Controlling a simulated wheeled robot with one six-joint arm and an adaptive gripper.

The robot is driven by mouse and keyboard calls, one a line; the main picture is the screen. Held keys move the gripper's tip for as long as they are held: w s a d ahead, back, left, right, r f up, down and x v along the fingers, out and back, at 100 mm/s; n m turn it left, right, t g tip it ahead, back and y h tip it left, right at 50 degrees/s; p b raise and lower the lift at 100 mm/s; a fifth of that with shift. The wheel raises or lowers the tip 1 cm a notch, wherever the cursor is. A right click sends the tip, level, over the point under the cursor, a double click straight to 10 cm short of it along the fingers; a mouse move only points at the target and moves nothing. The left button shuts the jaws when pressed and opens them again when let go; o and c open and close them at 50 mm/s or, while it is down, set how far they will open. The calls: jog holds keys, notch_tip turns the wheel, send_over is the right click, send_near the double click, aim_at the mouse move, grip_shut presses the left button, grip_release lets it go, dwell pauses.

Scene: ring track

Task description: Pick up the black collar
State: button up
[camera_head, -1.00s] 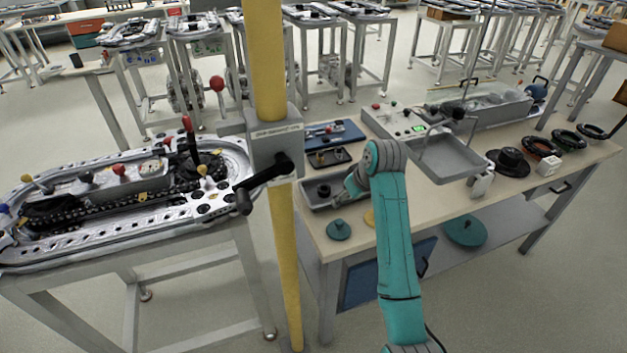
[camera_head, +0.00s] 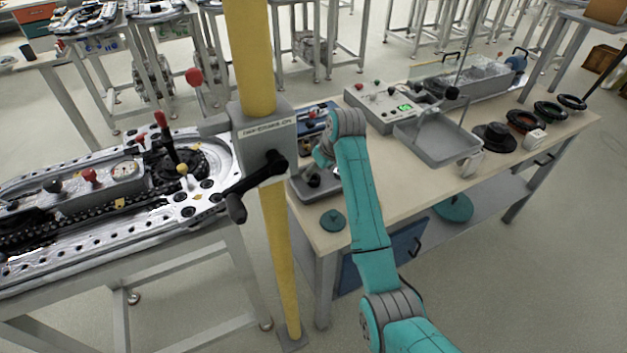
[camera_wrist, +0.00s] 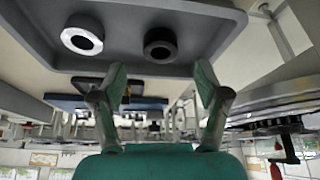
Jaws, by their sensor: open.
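The black collar (camera_wrist: 160,33), a short dark ring, sits in a grey tray (camera_wrist: 125,67) in the wrist view, which looks upside down. A lighter silver collar (camera_wrist: 82,20) sits beside it in the same tray, apart from it. My gripper (camera_wrist: 160,80) is open and empty, with its two fingers spread and the black collar in line with the gap between them. In the head view the tray (camera_head: 306,197) is at the bench's near left corner, with my gripper (camera_head: 321,157) at it. My arm hides part of the tray there.
A yellow post (camera_head: 277,240) with a black crank handle (camera_head: 257,187) stands just left of the bench. A teal lid (camera_head: 332,220) lies near the tray. A control box (camera_head: 379,107) and larger grey tray (camera_head: 437,150) stand farther right. The front middle of the bench is clear.

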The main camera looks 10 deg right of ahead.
aim_at(314, 177)
jog(key=x, duration=0.4)
jog(key=shift+f, duration=0.2)
jog(key=c, duration=1.3)
jog(key=shift+c, duration=0.2)
jog(key=shift+r, duration=0.15)
